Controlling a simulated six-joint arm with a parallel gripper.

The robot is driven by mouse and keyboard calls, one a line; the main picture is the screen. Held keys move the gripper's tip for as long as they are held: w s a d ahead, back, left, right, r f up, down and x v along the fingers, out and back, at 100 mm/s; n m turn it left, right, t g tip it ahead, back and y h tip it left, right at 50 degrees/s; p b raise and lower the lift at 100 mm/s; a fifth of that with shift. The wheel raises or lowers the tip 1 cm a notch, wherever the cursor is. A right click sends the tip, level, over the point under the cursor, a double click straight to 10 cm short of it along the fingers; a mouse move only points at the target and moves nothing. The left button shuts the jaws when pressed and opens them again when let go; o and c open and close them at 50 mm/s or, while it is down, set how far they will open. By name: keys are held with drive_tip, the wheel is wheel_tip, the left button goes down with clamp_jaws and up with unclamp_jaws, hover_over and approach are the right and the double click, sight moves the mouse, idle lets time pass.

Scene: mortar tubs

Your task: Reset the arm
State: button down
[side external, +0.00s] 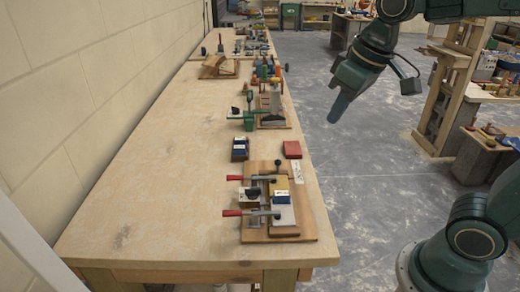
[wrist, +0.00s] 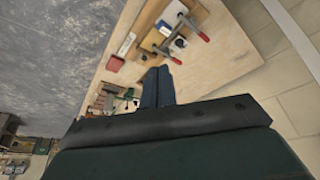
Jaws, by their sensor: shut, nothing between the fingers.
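My gripper (side external: 338,108) hangs in the air over the grey floor, to the right of the workbench, in the side external view. It points down and slightly left, apart from everything. In the wrist view its two dark fingers (wrist: 157,86) lie side by side, shut with nothing between them. My arm above it is green and bent. The wooden workbench (side external: 150,180) runs along the wall, and it also shows in the wrist view (wrist: 215,70).
A wooden board (side external: 308,222) with red-handled clamps (side external: 232,212) lies near the bench's front end. A red block (side external: 292,149) and a dark blue block (side external: 240,149) lie behind it. A green clamp (side external: 249,115) stands farther back. A wooden shelf (side external: 450,95) stands at the right. Floor around my gripper is clear.

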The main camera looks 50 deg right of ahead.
drive_tip(key=s+f+t, duration=0.1)
drive_tip(key=s+f, duration=0.2)
drive_tip(key=s, duration=0.7)
drive_tip(key=shift+s+d+f+m+t, duration=0.2)
drive_tip(key=shift+d+m+t, duration=0.1)
drive_tip(key=shift+d+m, duration=0.15)
idle(0.5)
